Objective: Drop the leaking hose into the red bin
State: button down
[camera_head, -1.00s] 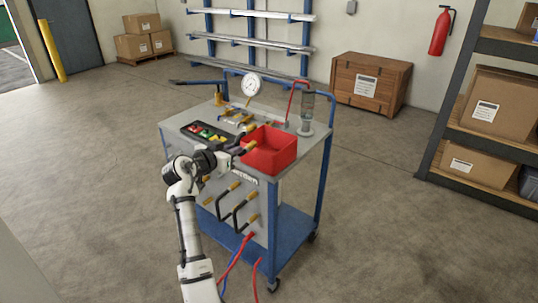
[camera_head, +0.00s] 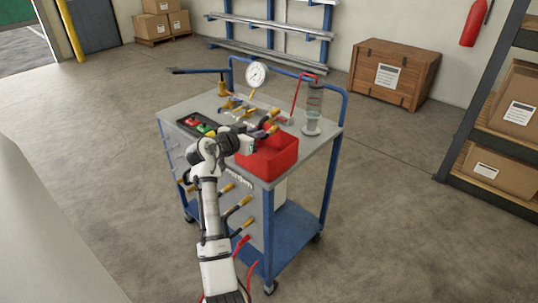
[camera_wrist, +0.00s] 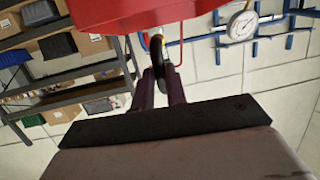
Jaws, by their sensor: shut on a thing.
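The red bin (camera_head: 268,160) stands on the right front part of the grey cart top. Its wall also fills the top of the wrist view (camera_wrist: 150,14). My gripper (camera_head: 254,134) is at the bin's back left in the head view and shut on a short black hose with brass-yellow ends (camera_head: 271,130). In the wrist view the dark fingers of my gripper (camera_wrist: 160,75) close around the black hose (camera_wrist: 157,52). The bin's near wall overlaps the hose's surroundings there, so its exact height over the rim is unclear. No leak is visible.
Open floor surrounds the cart.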

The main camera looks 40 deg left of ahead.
notch_tip(320, 180, down, 5)
jog(key=shift+f+b, duration=0.1)
jog(key=shift+b, duration=0.65)
jog(key=c, duration=1.3)
grip_release()
jog(key=shift+c, duration=0.2)
jog(key=shift+s, duration=0.1)
jog(key=b+v, duration=0.4)
jog(key=v, duration=0.9)
jog(key=shift+s, duration=0.35)
